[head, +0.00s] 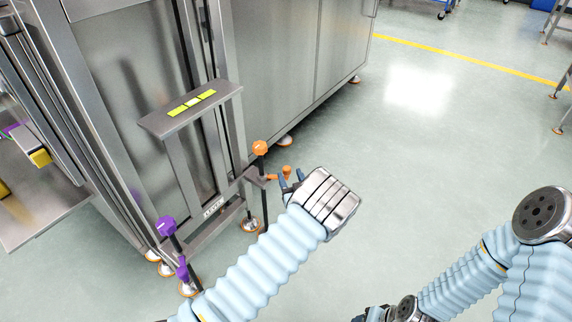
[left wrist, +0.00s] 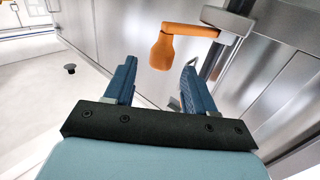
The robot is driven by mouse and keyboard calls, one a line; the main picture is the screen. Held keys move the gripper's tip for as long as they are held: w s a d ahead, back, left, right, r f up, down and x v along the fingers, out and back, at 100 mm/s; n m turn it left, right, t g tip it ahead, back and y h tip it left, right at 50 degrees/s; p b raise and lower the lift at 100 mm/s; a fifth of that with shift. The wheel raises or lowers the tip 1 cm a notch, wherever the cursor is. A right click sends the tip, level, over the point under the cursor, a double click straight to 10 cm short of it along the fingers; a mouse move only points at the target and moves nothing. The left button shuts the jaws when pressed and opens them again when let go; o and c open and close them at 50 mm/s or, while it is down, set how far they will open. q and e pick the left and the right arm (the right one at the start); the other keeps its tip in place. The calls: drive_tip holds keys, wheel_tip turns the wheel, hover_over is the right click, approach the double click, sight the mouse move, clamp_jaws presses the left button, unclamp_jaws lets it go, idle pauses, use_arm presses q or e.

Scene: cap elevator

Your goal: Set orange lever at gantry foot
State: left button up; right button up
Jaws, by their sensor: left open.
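The orange lever (head: 285,171) sticks out to the right from the foot of the metal gantry (head: 176,160). In the left wrist view the lever (left wrist: 164,50) hangs from a grey mount, its rounded end ahead of the gap between my fingers. My left gripper (head: 289,184) is open and empty, its fingers close to the lever; in the left wrist view both fingers (left wrist: 158,82) stand apart, with no clear contact. An orange ball knob (head: 259,148) on a dark rod stands just left of the lever. My right arm shows at the lower right; its gripper is not visible.
A purple knob (head: 166,226) and a purple lever (head: 183,269) are on the gantry's near foot. A shelf with yellow-green strips (head: 190,104) juts out above. A steel cabinet (head: 290,60) stands behind. The floor to the right (head: 430,140) is clear.

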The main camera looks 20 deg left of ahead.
sight(286, 166)
use_arm(q)
drive_tip(key=x, duration=0.6)
drive_tip(key=shift+w+a, duration=0.15)
drive_tip(key=shift+w, duration=0.05)
clamp_jaws()
